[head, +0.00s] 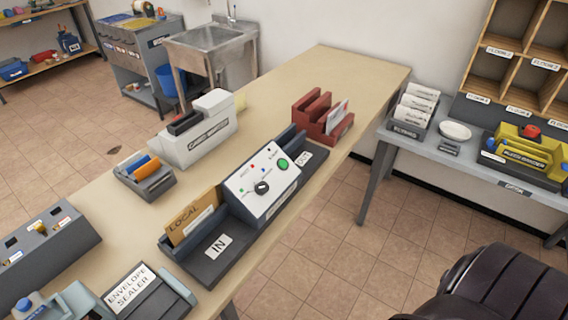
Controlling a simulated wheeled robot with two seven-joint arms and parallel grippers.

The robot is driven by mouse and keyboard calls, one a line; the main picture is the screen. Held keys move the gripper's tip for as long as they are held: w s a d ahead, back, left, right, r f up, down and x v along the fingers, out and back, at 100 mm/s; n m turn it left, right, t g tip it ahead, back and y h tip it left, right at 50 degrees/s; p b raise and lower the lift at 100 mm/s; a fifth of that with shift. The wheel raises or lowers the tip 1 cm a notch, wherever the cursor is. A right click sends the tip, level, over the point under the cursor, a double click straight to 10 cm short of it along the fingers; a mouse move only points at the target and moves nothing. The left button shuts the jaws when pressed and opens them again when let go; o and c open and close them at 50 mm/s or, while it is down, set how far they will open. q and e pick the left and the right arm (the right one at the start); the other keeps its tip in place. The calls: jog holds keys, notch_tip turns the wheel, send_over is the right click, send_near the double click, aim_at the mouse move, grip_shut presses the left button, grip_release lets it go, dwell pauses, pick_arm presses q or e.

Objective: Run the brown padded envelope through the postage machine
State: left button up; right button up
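The postage machine (262,187) stands on the long table, with a pale sloping panel, a black knob and a green button. Its dark IN tray (212,262) extends toward the front left and its OUT tray (308,158) toward the back right. A flat brown piece marked LOCAL (190,215), with a white label, stands upright along the back side of the IN tray. It looks like the brown padded envelope, but I cannot tell for sure. The bare IN tray surface shows in front of it.
An envelope sealer (145,292) is at the front left. A red rack (322,115) holding envelopes stands behind the machine. A white device (200,128) and a small grey holder (145,178) stand to the left. A black ribbed object (510,285) fills the lower right. The table's far end is clear.

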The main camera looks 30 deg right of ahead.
grip_shut()
jog(key=shift+d, duration=0.1)
dwell(1.4)
